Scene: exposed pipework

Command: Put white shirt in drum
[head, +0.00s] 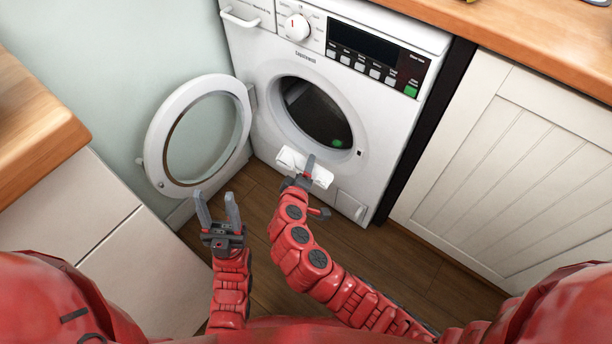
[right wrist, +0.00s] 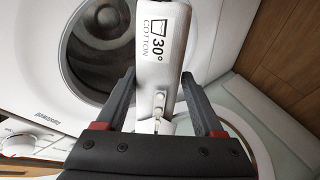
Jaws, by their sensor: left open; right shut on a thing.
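The white shirt (head: 320,173) is a small folded white block just in front of the washer's lower door rim. The drum (head: 315,110) is dark and open, just above and behind the shirt in the head view. A small green item (head: 337,143) shows inside the drum. My left gripper (head: 218,208) is open and empty, in front of the open door.
The round washer door (head: 200,135) is swung open to the left. The washing machine (head: 390,105) stands between a wooden-topped counter at left and a white cabinet (head: 520,150) at right. Wooden floor (head: 420,265) is clear in front.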

